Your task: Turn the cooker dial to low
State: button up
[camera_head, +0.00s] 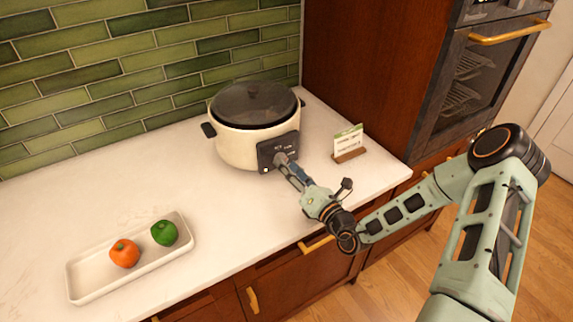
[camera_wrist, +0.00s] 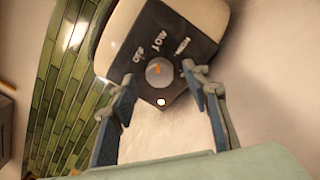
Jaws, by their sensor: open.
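The cooker (camera_head: 240,140) is a cream pot with a dark glass lid, standing on the white counter. Its black control panel (camera_head: 266,150) faces my gripper; the panel also shows in the wrist view (camera_wrist: 185,63). The grey round dial (camera_wrist: 158,73) has a small orange mark on its upper part. Labels around it appear to read off, low and a third, blurred word. I cannot tell exactly which label the mark points at. My gripper (camera_wrist: 160,83) is open, with one finger on each side of the dial. Finger contact is unclear. The gripper (camera_head: 283,159) hides the dial in the head view.
A small card on a wooden stand (camera_head: 348,143) stands right of the cooker. A white tray (camera_head: 85,290) with an orange item (camera_head: 124,253) and a green one (camera_head: 164,233) lies at the front left. A tall oven cabinet (camera_head: 375,60) bounds the right. The counter between is clear.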

jog(key=v, duration=1)
jog(key=shift+s+d, duration=0.2)
jog(key=shift+s, duration=0.05)
